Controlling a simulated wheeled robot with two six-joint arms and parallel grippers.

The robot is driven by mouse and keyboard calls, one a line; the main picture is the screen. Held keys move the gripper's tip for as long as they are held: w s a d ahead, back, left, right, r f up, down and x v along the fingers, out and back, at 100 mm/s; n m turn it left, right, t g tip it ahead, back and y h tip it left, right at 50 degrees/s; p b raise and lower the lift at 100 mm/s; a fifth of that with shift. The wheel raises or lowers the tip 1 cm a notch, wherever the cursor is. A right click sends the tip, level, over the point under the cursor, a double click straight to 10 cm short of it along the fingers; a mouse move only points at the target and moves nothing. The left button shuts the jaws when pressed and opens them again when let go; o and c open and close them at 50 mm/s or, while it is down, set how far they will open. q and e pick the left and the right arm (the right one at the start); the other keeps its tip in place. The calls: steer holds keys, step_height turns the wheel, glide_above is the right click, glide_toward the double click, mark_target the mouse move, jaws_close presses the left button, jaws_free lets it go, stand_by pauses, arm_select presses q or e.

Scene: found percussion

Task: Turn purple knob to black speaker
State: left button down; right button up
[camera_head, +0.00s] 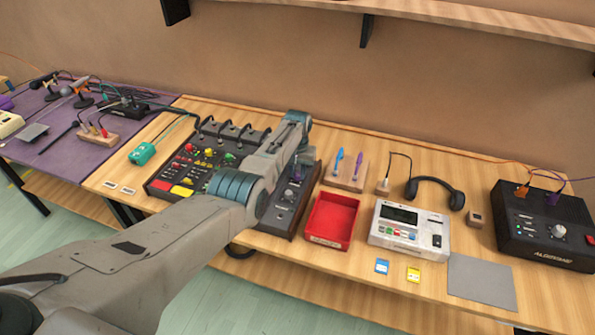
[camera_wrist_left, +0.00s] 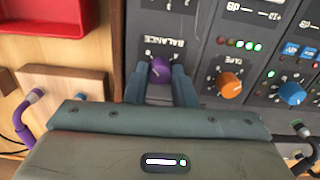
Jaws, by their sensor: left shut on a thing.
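The purple knob (camera_wrist_left: 160,70) sits on a grey mixer panel (camera_wrist_left: 200,60) beside the upside-down label BALANCE in the left wrist view. My left gripper (camera_wrist_left: 160,84) is over this panel, its two fingers on either side of the knob, shut on it. The knob's pointer is too small to read. I cannot make out a black speaker for certain. My right gripper is not in view.
An orange knob (camera_wrist_left: 229,85) and a blue knob (camera_wrist_left: 292,93) are close by on the panel. A red tray (camera_head: 332,219) stands right of it. Farther right are a white device (camera_head: 409,228), headphones (camera_head: 436,187) and a black box (camera_head: 543,222) with cables.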

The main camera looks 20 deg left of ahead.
mark_target(298, 174)
arm_select(q)
steer(key=shift+m, duration=0.4)
steer(key=c, duration=1.2)
jaws_free()
steer(key=shift+c, duration=0.2)
step_height(298, 174, up, 11)
steer(key=shift+b, duration=0.45)
steer(key=shift+f, duration=0.1)
